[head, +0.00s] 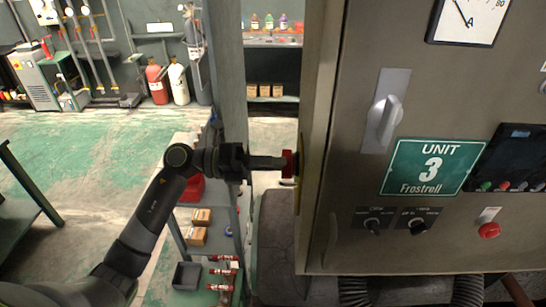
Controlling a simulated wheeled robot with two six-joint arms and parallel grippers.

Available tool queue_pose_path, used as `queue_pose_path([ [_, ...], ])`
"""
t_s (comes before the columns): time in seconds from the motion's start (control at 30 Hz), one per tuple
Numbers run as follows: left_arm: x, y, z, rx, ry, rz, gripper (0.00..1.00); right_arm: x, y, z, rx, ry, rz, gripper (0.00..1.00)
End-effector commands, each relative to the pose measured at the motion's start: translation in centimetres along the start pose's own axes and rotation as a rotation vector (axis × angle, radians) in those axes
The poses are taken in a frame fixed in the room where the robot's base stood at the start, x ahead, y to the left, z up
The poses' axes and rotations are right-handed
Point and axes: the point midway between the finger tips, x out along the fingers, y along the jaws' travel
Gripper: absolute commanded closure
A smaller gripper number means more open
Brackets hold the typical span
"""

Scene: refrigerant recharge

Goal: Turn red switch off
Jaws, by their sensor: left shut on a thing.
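The red switch (287,164) sits on the left side of the grey control cabinet (350,230), over a yellowish plate seen almost edge-on. My left gripper (284,163) reaches in from the left and is shut on the red switch. The gripper points straight at the cabinet's side. The switch's exact angle is hard to tell because the fingers and the edge-on view hide part of it. My right gripper is not in view.
The cabinet front carries a handle (384,115), a green Unit 3 sign (432,167), two black knobs and a red button (489,230). Below my left arm, a shelf holds cardboard boxes (194,236), a dark bin (187,275) and red cylinders. Open floor lies to the left.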

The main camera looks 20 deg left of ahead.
Motion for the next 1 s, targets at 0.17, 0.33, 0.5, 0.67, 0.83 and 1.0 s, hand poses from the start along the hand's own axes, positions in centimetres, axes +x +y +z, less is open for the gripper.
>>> queue_pose_path([
  [0.17, -0.1, 0.0, 0.0, -0.074, 0.002, 0.004, 1.0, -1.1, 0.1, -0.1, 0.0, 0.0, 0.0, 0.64],
  [0.33, -0.1, 0.1, -0.1, -0.125, 0.001, 0.004, 1.0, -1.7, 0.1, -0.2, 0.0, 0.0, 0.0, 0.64],
  [0.5, -0.1, 0.2, -0.1, -0.137, 0.002, 0.004, 1.0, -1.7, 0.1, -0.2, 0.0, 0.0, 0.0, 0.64],
  [0.67, -0.1, 0.2, -0.1, -0.136, 0.002, 0.004, 1.0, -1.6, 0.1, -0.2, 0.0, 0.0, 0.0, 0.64],
  [0.83, -0.1, 0.1, -0.1, -0.216, 0.001, 0.004, 1.0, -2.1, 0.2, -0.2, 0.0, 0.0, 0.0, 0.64],
  [1.0, -0.1, 0.2, -0.1, -0.405, 0.001, 0.005, 1.0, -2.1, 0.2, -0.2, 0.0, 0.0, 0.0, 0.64],
])
